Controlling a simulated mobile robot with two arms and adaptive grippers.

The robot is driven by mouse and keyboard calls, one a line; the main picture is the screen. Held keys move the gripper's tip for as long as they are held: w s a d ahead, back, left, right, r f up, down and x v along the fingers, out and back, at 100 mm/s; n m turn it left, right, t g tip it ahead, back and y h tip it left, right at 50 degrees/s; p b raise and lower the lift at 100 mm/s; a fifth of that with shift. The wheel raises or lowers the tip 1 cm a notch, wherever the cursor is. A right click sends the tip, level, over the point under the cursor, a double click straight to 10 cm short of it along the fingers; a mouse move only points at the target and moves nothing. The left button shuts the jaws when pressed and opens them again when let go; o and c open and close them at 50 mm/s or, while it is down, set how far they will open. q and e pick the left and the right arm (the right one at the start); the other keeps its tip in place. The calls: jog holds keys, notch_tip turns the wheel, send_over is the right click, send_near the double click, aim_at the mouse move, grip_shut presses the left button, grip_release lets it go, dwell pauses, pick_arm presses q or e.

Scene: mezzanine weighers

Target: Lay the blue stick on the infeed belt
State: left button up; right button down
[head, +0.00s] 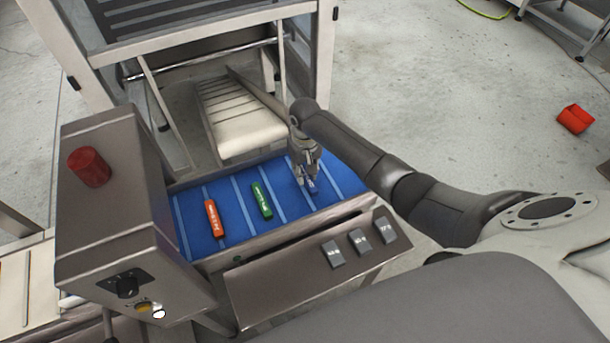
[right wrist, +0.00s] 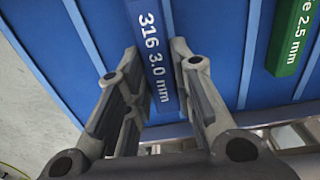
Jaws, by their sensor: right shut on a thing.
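The blue stick (head: 313,188) is at the right end of a blue striped belt surface (head: 237,193). In the right wrist view the blue stick (right wrist: 146,12) carries white lettering, "316 3.0 mm", and runs between the fingers. My right gripper (head: 307,183) reaches down over the belt and is shut on the stick; the wrist view shows the gripper (right wrist: 155,58) from behind. I cannot tell whether the stick touches the belt. No label shows which belt is the infeed. My left gripper is out of view.
A green stick (head: 262,201) and an orange stick (head: 214,219) lie on the blue belt. A grey control box with a red cap (head: 89,166) stands left. A cream ribbed conveyor (head: 240,115) lies behind. A panel with grey labelled blocks (head: 360,241) borders the front.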

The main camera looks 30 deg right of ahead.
jog(key=shift+f, duration=1.25)
jog(key=shift+s, duration=0.1)
jog(key=c, duration=1.3)
grip_release()
jog(key=shift+f, duration=0.1)
jog(key=shift+o, duration=0.2)
notch_tip(320, 180, up, 12)
